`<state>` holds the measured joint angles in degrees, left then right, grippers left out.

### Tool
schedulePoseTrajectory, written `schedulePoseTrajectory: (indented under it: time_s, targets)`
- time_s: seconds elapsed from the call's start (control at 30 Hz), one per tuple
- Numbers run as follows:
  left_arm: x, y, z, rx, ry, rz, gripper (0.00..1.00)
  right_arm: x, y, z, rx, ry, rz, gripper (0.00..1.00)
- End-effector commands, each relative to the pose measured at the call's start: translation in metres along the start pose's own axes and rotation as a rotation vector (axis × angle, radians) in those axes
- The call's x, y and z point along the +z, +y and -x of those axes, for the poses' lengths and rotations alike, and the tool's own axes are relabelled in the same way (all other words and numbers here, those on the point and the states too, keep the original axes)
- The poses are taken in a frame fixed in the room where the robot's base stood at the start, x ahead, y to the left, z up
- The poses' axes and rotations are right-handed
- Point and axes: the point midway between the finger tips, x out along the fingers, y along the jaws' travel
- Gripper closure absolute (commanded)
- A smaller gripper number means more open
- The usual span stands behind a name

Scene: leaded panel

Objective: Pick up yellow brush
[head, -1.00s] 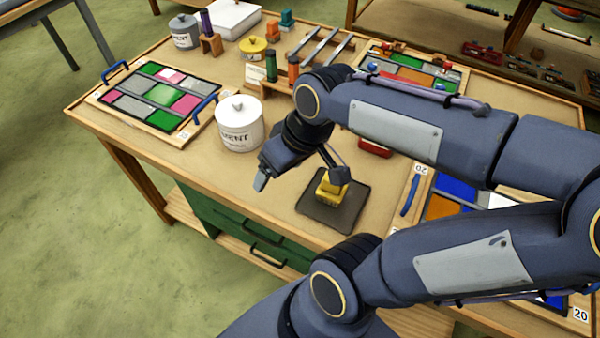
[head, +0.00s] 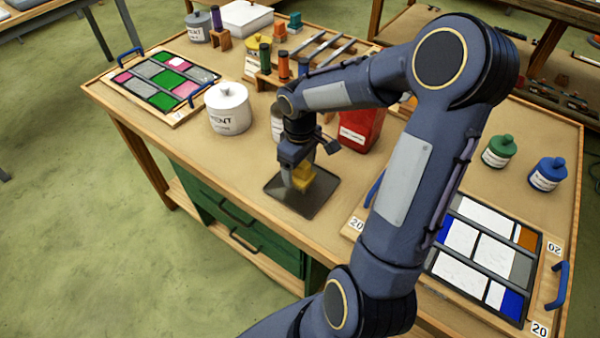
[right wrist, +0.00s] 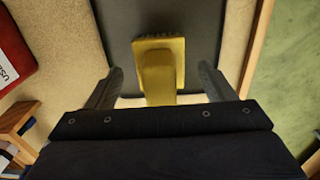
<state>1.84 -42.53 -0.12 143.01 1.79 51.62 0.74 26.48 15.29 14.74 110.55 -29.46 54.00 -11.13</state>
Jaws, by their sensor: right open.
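The yellow brush (head: 303,176) stands on a dark square mat (head: 325,193) near the front edge of the workbench. My right gripper (head: 298,178) is pointing down at the brush, its fingers beside it. In the right wrist view the brush (right wrist: 160,68) lies between the two fingers of the right gripper (right wrist: 160,88), with a gap on both sides. The right gripper is open and empty. The finger in front hides part of the brush in the head view. My left gripper is not in view.
A white cement pot (head: 228,108) stands left of the mat. A red container (head: 361,128) stands behind it. A panel with white and blue panes (head: 477,255) lies to the right. Green (head: 499,151) and blue (head: 548,173) jars stand beyond. Bare bench lies left of the mat.

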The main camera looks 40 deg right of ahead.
Motion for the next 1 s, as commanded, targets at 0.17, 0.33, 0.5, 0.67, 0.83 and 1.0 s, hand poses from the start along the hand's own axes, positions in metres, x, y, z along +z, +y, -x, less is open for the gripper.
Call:
schedulePoseTrajectory:
  time_s: [0.17,0.33,0.5,0.67,0.83,1.0]
  targets:
    - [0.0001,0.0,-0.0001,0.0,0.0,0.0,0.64,0.0003,-0.0001,-0.0133,0.0,0.001,-0.001,0.24]
    - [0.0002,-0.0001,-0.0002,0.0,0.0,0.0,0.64,0.0002,-0.0001,-0.0133,0.0,0.001,-0.001,0.24]
    - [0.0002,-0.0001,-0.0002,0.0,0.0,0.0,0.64,0.0002,-0.0002,-0.0131,0.0,0.001,-0.001,0.42]
    - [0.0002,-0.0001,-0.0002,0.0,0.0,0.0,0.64,0.0002,-0.0002,-0.013,0.0,0.001,-0.001,0.63]
    - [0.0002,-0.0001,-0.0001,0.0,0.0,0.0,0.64,0.0,-0.0001,-0.0127,0.001,0.002,-0.001,0.8]
    - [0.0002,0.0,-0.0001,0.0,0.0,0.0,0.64,-0.0001,-0.0001,-0.012,0.001,0.002,-0.001,0.8]
